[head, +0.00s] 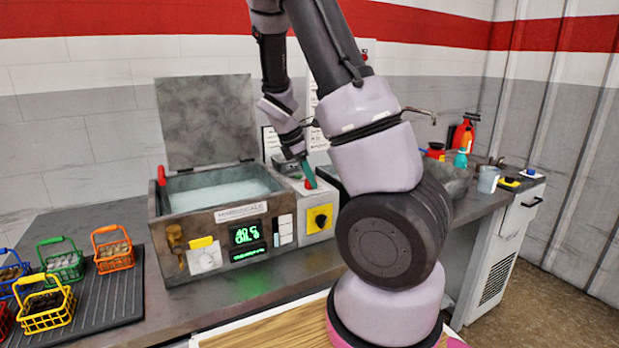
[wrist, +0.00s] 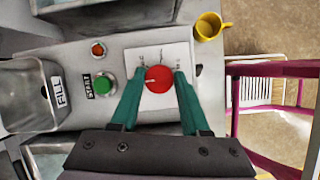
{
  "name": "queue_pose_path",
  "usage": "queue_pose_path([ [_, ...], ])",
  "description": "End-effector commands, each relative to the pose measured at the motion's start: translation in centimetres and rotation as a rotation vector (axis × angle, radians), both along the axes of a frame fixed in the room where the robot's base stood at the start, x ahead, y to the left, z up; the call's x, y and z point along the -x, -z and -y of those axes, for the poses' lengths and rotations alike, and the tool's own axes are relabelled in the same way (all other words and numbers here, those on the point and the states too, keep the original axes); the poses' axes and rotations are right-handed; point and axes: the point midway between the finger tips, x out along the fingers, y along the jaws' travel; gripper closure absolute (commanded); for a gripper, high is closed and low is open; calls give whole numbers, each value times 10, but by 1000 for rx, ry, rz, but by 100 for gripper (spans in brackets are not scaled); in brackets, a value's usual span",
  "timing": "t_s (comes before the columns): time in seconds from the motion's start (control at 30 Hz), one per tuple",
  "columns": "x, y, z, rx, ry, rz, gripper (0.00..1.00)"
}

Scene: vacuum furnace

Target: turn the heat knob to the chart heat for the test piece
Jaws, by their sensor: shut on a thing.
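The red heat knob (wrist: 158,80) sits on a white dial plate (wrist: 160,58) on top of the grey control box. A white mark on the knob points left in the wrist view; the dial's print is too small to read. My gripper (wrist: 158,74) has its green fingers shut on the knob, one on each side. In the head view my gripper (head: 308,176) reaches down onto the control box (head: 315,220), right of the oil tank (head: 172,232). The tank's green display (head: 247,235) appears to read 40 C oil. Paper sheets (head: 270,142) on the wall are partly hidden and unreadable. I cannot tell which object is the test piece.
A green start button (wrist: 104,84) and a small red button (wrist: 98,49) lie left of the knob. Several coloured wire baskets, including an orange one (head: 112,247), stand on a black mat (head: 118,300). The tank's lid (head: 205,120) is raised.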

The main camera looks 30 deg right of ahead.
Motion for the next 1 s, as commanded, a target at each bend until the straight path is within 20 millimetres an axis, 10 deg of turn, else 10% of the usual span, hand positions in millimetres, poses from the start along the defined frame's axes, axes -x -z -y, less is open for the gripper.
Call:
queue_pose_path([
  [1.0, -5, 0, 2, 0, 753, 2, 100],
])
